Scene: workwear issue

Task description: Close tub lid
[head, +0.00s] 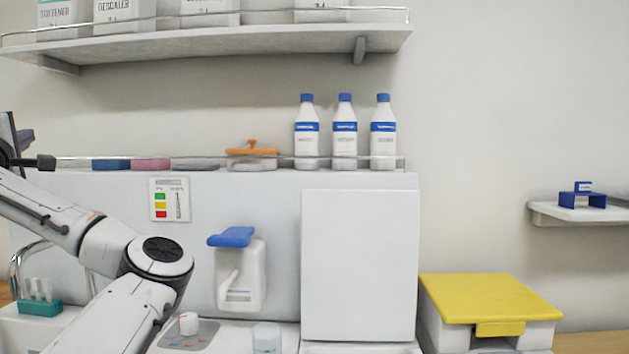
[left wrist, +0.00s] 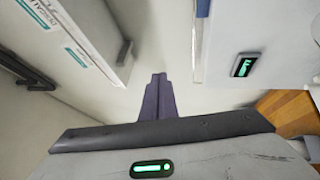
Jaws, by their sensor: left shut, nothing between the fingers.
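The tub (head: 440,325) is a white box at the lower right of the head view, cut off by the bottom edge. Its yellow lid (head: 495,292) lies roughly flat over the top, with a yellow tab hanging at the front. Whether the lid is fully seated cannot be told. My left gripper (head: 26,137) is at the far left edge of the head view, far from the tub. In the left wrist view its purple-grey fingers (left wrist: 158,97) are together with nothing between them. The tub does not show there. My right gripper is out of view.
A white cabinet panel (head: 360,265) stands left of the tub. Three blue-capped bottles (head: 345,135) stand on the ledge above, under a shelf (head: 220,45) of containers. A small wall shelf (head: 580,212) hangs at right. The space above the lid is clear.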

